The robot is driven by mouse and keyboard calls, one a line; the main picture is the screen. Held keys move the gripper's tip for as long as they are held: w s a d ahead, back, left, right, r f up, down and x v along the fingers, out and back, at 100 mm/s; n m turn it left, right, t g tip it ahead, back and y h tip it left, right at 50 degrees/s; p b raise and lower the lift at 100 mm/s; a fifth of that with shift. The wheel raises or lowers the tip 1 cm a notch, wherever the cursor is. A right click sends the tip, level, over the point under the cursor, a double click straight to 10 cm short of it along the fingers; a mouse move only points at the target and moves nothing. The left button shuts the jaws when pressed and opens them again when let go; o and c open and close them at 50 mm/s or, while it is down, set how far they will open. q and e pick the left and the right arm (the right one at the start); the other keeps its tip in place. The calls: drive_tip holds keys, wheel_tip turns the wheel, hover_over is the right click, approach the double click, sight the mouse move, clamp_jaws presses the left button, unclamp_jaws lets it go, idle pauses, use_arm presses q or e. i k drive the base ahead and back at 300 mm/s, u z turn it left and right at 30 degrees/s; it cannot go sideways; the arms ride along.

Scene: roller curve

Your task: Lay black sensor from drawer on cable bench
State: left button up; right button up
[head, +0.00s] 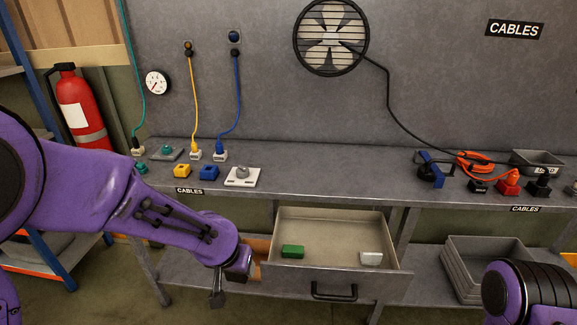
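The open drawer (335,224) under the bench holds a green block (292,251) at its left and a white block (371,258) at its right. I see no black sensor in the drawer. The grey bench (320,187) carries CABLES labels on its front edge. My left gripper (217,299) points down just left of the drawer, below its rim. It is small and dark, and I cannot tell whether it is open or holds something. Of my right arm only a purple and black part shows at the lower right; its gripper is out of view.
Yellow (182,171) and blue (209,172) blocks and a white plate (241,177) sit on the bench's left. A blue clamp-like tool (436,168), orange cable (474,160), connectors and a grey bin (537,162) crowd its right. The middle is clear. Grey trays (487,262) stand below.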

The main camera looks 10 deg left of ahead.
sight(323, 168)
drive_tip(key=u, duration=0.45)
drive_tip(key=i, duration=0.6)
drive_tip(key=z, duration=1.3)
